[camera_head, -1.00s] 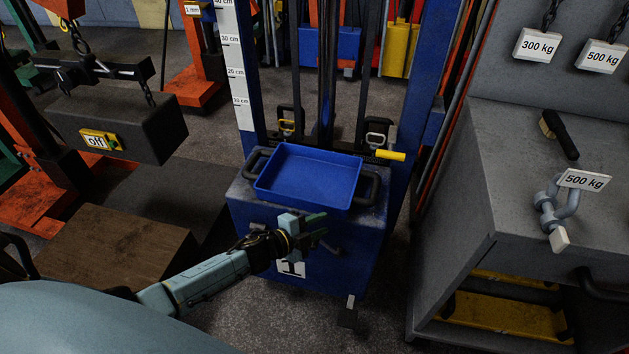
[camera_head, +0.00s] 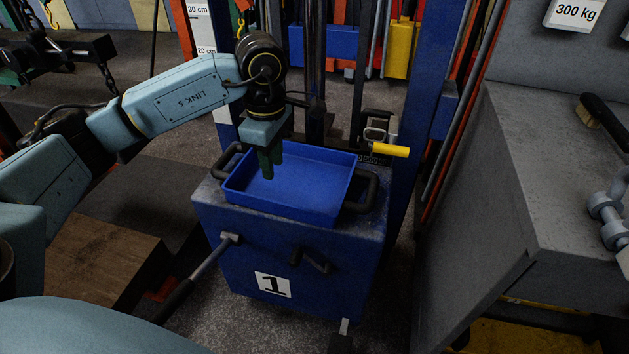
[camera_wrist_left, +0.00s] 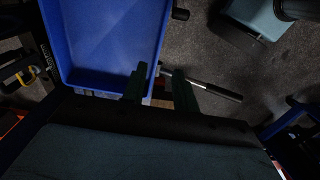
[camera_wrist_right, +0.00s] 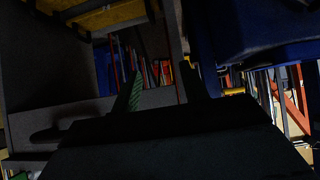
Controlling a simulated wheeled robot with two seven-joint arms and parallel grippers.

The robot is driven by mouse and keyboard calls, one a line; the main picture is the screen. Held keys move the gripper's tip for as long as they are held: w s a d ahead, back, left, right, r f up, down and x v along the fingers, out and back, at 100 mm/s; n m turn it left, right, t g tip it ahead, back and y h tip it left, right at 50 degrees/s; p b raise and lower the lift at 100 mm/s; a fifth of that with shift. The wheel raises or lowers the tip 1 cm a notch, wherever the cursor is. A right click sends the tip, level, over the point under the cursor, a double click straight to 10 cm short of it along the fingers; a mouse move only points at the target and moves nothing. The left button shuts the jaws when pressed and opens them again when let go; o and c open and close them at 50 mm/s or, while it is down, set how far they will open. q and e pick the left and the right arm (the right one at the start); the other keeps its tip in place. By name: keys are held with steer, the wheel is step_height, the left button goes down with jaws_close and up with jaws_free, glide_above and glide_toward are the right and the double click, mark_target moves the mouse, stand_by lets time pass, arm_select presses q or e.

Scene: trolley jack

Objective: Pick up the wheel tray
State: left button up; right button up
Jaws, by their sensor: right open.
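The wheel tray, a blue shallow open tray (camera_head: 310,180), sits empty on top of a blue block marked 1 (camera_head: 220,250). My left gripper (camera_head: 271,176) points down over the tray's left part in the head view, and its fingers hide part of the tray wall. In the left wrist view the tray (camera_wrist_left: 105,40) fills the upper left. There the left fingers (camera_wrist_left: 157,80) stand apart, one over the tray and one beyond its edge; contact cannot be told. My right gripper shows only in the right wrist view (camera_wrist_right: 160,85), open and empty, away from the tray.
Black handles (camera_head: 364,190) flank the tray. A lever with a dark grip (camera_head: 190,280) juts from the block's front. A yellow-gripped lever (camera_head: 390,150) is behind. Blue uprights (camera_head: 425,110) rise behind, a grey bench (camera_head: 540,190) stands right, and a brown wooden block (camera_head: 100,260) lies left.

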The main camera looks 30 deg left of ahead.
arm_select(q)
steer(key=b, duration=0.3)
glide_above(276, 202)
steer(key=f, duration=0.7)
steer(key=shift+d+f, duration=0.1)
steer(key=shift+d, duration=0.15)
steer(key=shift+f, duration=0.35)
steer(key=f, duration=0.1)
steer(key=f+b, duration=0.1)
steer(key=f, duration=0.1)
steer(key=f+b, duration=0.1)
steer(key=shift+a+f, duration=0.15)
steer(key=shift+a, duration=0.15)
steer(key=shift+w+f, duration=0.1)
steer(key=shift+f, duration=0.25)
arm_select(e)
steer(key=w+a+r+t+y, duration=0.1)
steer(key=a+r+t+y, duration=0.1)
steer(key=r+t, duration=0.5)
steer(key=w+a+r+t+y, duration=0.1)
steer(key=a+r+t+y, duration=0.1)
steer(key=r+t, duration=0.4)
step_height(276, 202, up, 5)
steer(key=shift+r+n+t+y, duration=0.1)
steer(key=shift+n+t+y, duration=0.2)
steer(key=shift+t, duration=0.1)
arm_select(q)
jaws_close()
steer(key=shift+r, duration=0.1)
